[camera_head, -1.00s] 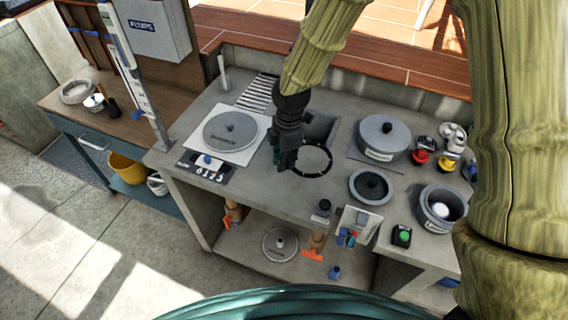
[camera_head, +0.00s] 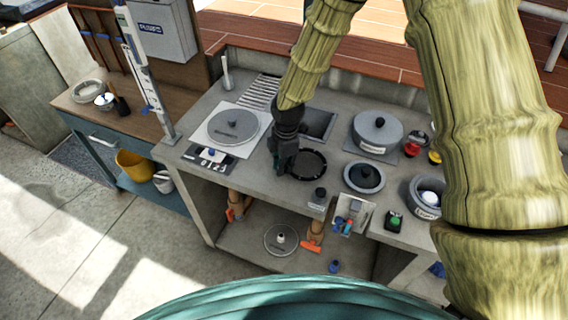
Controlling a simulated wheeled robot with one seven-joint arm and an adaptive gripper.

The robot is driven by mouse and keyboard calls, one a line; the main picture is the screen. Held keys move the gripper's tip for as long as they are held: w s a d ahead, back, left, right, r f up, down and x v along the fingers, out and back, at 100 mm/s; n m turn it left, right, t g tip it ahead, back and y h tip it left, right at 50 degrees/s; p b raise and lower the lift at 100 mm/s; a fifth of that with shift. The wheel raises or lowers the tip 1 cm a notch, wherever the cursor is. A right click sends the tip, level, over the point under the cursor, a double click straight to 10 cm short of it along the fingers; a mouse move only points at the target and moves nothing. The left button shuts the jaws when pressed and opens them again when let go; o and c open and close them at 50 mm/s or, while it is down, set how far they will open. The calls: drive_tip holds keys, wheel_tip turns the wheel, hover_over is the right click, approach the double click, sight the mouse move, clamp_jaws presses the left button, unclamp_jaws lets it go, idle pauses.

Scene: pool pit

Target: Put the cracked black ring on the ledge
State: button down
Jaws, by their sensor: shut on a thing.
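My gripper (camera_head: 283,165) hangs down over the middle of the grey counter and is shut on the left edge of a black ring (camera_head: 325,166). The ring is held roughly flat in front of a square sink recess, and its inside looks dark. Whether it touches the counter, and where its crack is, cannot be told at this size. The gripper hides part of its left side. Behind the counter runs a raised grey strip with a red-brown ledge (camera_head: 370,65) above it; whether this is the ledge named in the task is unclear.
A round grey lid on a white plate (camera_head: 233,125) lies left of the gripper. A lidded grey pot (camera_head: 377,130), a smaller dark-centred dish (camera_head: 363,177) and a grey bowl (camera_head: 425,195) stand to the right. The sink recess (camera_head: 318,123) lies behind the ring.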

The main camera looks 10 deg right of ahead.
drive_tip(key=c, duration=1.7)
unclamp_jaws()
drive_tip(key=shift+w+f, duration=0.6)
drive_tip(key=shift+w, duration=0.05)
drive_tip(key=shift+o, duration=1.4)
drive_tip(key=shift+s+d+r, duration=0.1)
drive_tip(key=shift+s+r, duration=0.15)
drive_tip(key=shift+s, duration=0.05)
drive_tip(key=shift+w, duration=0.1)
drive_tip(key=shift+w, duration=0.1)
wheel_tip(320, 180, up, 12)
drive_tip(key=b, duration=0.4)
drive_tip(key=shift+d, duration=0.3)
